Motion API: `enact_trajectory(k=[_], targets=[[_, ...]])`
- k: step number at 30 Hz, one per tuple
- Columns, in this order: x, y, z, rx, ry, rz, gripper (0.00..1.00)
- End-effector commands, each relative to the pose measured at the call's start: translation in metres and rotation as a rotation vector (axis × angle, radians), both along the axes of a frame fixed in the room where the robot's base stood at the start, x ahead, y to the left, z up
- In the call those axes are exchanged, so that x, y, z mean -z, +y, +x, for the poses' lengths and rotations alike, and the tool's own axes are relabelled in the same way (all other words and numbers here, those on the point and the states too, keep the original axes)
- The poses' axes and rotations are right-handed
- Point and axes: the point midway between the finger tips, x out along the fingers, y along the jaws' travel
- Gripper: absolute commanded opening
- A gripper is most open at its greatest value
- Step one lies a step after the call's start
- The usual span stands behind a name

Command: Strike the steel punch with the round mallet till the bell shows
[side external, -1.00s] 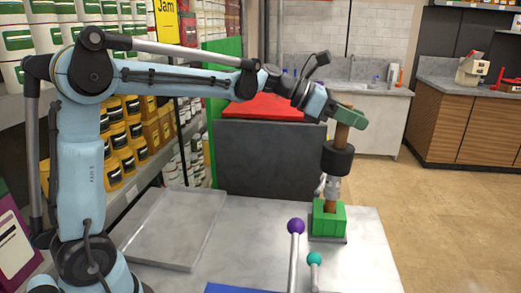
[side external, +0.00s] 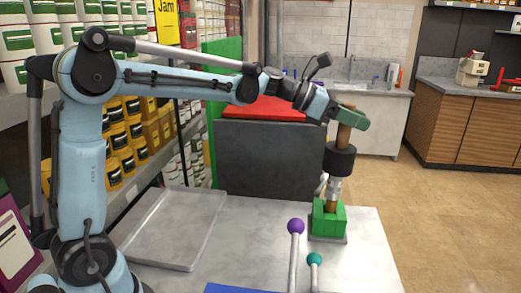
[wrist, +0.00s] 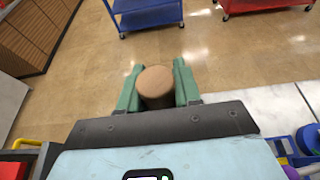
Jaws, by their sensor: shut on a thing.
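My green gripper (side external: 350,118) is shut on the wooden handle of the round mallet. The mallet (side external: 339,160) hangs nearly upright with its black head down. In the wrist view, the handle's round end (wrist: 155,82) sits between the two green fingers (wrist: 157,88). The steel punch (side external: 333,188) is a short silver shape right below the mallet head. I cannot tell whether the head touches it. A green block (side external: 328,224) with a brown piece in it stands under the punch, on a dark base. I cannot make out a bell.
An empty grey tray (side external: 172,230) lies on the left of the pale table (side external: 262,215). A purple-knobbed rod (side external: 295,240) and a teal-knobbed rod (side external: 315,265) stand at the front, near the green block. A dark panel (side external: 265,160) with a red top stands behind the table.

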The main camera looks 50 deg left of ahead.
Motion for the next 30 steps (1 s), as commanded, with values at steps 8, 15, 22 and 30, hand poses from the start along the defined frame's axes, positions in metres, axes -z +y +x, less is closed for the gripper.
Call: enact_trajectory(k=[8, 15, 22, 30], targets=[[0.011, -0.001, -0.003, 0.014, 0.017, 0.026, 0.0], [-0.01, 0.001, -0.004, 0.012, 0.015, 0.025, 0.0], [-0.021, 0.002, -0.004, 0.01, 0.013, 0.024, 0.0], [-0.021, 0.002, -0.004, 0.009, 0.011, 0.023, 0.0]])
